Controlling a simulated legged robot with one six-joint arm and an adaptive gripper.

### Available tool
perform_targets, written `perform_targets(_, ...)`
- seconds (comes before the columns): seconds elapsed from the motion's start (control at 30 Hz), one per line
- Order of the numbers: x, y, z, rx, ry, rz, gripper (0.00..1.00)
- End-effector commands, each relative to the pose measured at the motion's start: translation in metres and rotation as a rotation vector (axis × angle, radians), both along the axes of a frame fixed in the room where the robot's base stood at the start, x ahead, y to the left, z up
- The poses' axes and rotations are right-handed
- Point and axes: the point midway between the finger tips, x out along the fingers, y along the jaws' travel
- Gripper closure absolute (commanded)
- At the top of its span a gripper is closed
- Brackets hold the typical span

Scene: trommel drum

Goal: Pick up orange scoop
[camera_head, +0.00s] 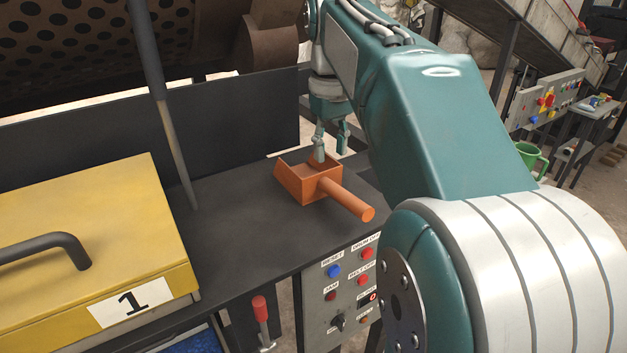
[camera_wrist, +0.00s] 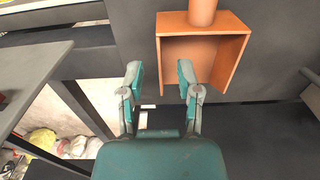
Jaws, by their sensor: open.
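The orange scoop (camera_head: 297,183) rests on the dark shelf, its boxy bowl toward the back and its round handle (camera_head: 347,200) pointing to the front right. In the head view my gripper (camera_head: 331,148) is just above and behind the bowl, and one finger overlaps the bowl in the picture.
The dark shelf (camera_head: 235,232) is bare around the scoop. A yellow box (camera_head: 80,230) marked 1 stands at left, and a dark upright bar (camera_head: 160,100) rises beside it. A control panel (camera_head: 342,290) with buttons hangs below the front edge. A green mug (camera_head: 529,155) is far right.

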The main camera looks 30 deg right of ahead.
Motion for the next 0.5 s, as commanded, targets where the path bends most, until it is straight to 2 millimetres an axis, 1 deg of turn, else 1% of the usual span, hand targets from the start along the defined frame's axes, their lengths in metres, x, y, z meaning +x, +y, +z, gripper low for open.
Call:
perform_targets(0.1,-0.004,-0.002,-0.019,0.001,0.003,-0.001,0.56)
perform_targets(0.2,-0.003,-0.002,-0.032,0.001,0.003,0.0,0.56)
perform_targets(0.3,-0.003,-0.002,-0.038,0.0,0.001,0.0,0.56)
perform_targets(0.5,-0.003,-0.002,-0.038,0.0,0.0,0.0,0.56)
